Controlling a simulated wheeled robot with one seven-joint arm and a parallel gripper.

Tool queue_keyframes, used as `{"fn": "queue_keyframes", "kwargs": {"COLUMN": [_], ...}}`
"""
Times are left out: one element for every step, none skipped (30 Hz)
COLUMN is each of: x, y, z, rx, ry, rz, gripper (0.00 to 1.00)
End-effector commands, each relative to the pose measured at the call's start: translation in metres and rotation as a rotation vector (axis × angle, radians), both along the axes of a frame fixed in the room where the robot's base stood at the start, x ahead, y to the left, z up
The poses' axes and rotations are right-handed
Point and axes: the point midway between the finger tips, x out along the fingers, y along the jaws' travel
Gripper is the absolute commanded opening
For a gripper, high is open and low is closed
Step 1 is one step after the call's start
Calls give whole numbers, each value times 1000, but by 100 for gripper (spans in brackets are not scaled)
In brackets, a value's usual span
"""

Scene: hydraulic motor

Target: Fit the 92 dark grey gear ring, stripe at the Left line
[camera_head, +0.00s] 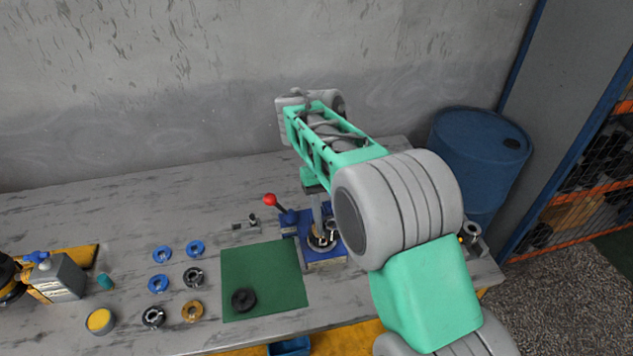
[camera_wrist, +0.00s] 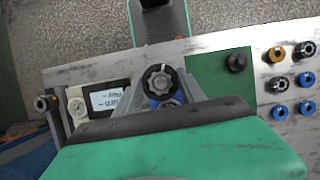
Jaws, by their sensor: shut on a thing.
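My gripper (camera_wrist: 160,92) is shut on a dark grey gear ring (camera_wrist: 158,80), seen from above between the fingertips in the wrist view. A pale mark shows at the ring's upper edge; its number cannot be read. In the head view my gripper (camera_head: 318,222) points down at the blue fixture (camera_head: 325,258), which has a round metal seat (camera_head: 322,240). The fingers and arm partly hide the seat, and I cannot tell whether the ring touches it.
A red-knobbed lever (camera_head: 270,199) rises at the fixture's left. A green mat (camera_head: 262,270) bears a black round part (camera_head: 244,299). Several loose blue, grey and bronze rings, including a bronze one (camera_head: 192,310), lie farther left. A blue barrel (camera_head: 480,160) stands at the right.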

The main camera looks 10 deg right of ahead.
Motion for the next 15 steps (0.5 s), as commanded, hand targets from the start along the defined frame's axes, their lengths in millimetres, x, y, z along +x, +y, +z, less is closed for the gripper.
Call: {"fn": "queue_keyframes", "kwargs": {"x": [8, 15, 25, 33, 42, 53, 61, 69, 78, 84, 89, 95, 98, 101, 103], "y": [0, -1, -1, -2, -3, -3, -4, -4, -4, -5, -4, -4, -4, -4, -4], "z": [4, 4, 2, 1, -2, -6, -9, -14, -19, -23, -27, -31, -34, -37, -40], "rx": [-1, -2, -2, -2, -2, -1, -1, -2, -1, -1, 0, 0, 0, 1, 0], "ry": [2, 1, 1, 0, 0, -1, -2, -1, 0, 0, 0, 0, 1, 1, 1], "rz": [34, 64, 110, 150, 191, 248, 290, 329, 377, 411, 439, 474, 493, 509, 524], "gripper": [0, 0, 0, 0, 0, 0, 0, 0, 0, 0, 0, 0, 0, 0, 0]}}
